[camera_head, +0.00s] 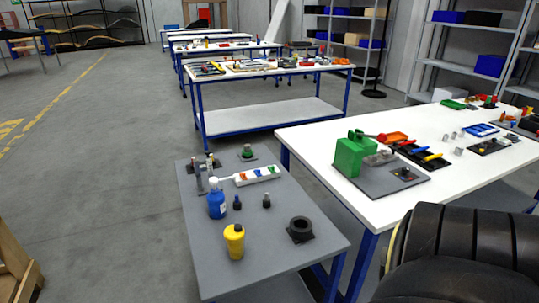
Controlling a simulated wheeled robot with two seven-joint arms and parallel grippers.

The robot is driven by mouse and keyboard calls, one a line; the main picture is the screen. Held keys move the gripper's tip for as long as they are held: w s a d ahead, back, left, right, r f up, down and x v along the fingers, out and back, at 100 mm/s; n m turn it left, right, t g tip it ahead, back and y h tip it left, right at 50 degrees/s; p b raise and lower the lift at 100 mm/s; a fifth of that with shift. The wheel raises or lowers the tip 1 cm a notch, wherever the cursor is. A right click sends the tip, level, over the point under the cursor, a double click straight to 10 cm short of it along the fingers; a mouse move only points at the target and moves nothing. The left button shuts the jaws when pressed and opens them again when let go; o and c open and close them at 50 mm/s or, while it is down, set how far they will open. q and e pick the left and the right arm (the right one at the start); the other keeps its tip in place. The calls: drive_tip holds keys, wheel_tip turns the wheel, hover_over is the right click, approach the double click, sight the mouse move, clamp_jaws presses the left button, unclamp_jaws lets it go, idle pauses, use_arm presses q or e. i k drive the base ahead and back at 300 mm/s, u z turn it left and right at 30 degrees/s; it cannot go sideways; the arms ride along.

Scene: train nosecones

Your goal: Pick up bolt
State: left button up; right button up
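I cannot make out for sure which item is the bolt. Two small dark upright pieces, one with a blue tint (237,203) and one dark grey (266,202), stand on the low grey table (205,262); they are too small to identify. A white strip with coloured parts (257,175) lies behind them. A blue bottle (216,204) and a yellow bottle (234,241) stand to the left and in front. A black ring on a square base (300,228) is at the right. Neither of my grippers is in view.
A white table (310,143) with a green block fixture (354,155) and tools adjoins on the right. A clamp-like grey tool (198,178) and a green-topped piece (247,152) are at the grey table's back.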

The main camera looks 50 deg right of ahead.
sight(237, 204)
drive_tip(key=z, duration=0.95)
drive_tip(key=i, duration=0.35)
drive_tip(key=u, duration=0.05)
